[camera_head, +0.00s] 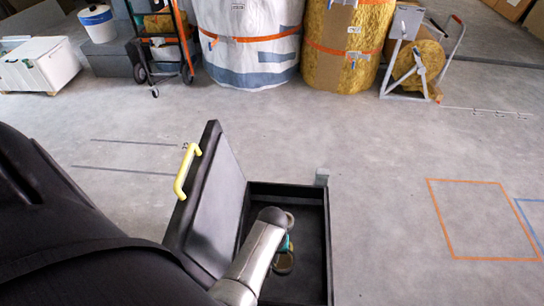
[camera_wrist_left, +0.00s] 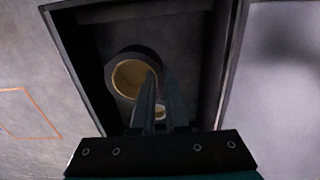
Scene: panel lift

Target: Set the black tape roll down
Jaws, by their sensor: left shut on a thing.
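The black tape roll, a dark ring with a tan inside, shows in the left wrist view (camera_wrist_left: 112,76) and partly in the head view (camera_head: 284,266). It is within the walls of an open black case (camera_head: 329,240). My left gripper (camera_wrist_left: 163,74) reaches down into the case, its fingers shut on the roll's side wall. In the head view my forearm hides part of the case. I cannot tell whether the roll touches the case floor. A small tan round thing (camera_wrist_left: 160,111) shows between the fingers. My right gripper is not in view.
The case lid (camera_head: 215,205) leans open to the left, with a yellow handle (camera_head: 186,170). Clear concrete floor lies to the right, with an orange taped outline (camera_head: 485,259). Wrapped rolls (camera_head: 250,50), a hand truck (camera_head: 160,50) and a white box (camera_head: 45,68) stand at the back.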

